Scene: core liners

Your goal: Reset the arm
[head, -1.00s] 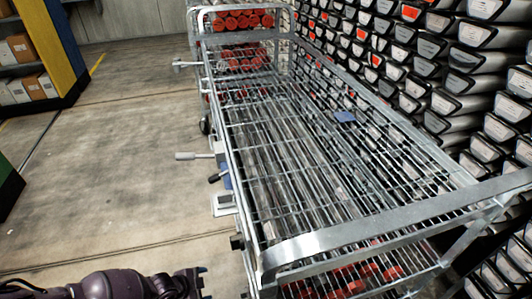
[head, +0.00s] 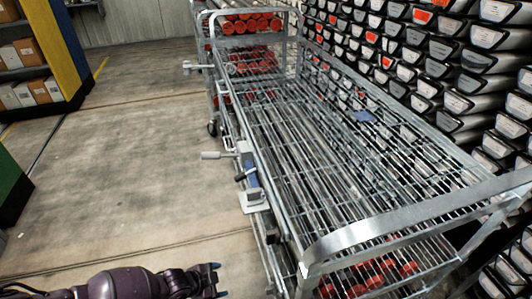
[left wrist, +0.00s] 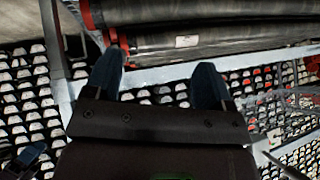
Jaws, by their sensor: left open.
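My left arm comes in along the bottom left of the head view. Its gripper (head: 214,279) is just left of the near end of a metal wire cart (head: 385,225). In the left wrist view the two blue fingertips (left wrist: 165,85) stand apart with nothing between them. Dark tubes with red ends (left wrist: 200,35) lie beyond the fingers there. My right gripper is not in view.
Racks of grey, black-edged liners (head: 440,75) line the right side. A second cart with red-capped tubes (head: 250,25) stands behind. Shelving with boxes (head: 30,85) is at far left. The concrete floor (head: 120,170) between is clear.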

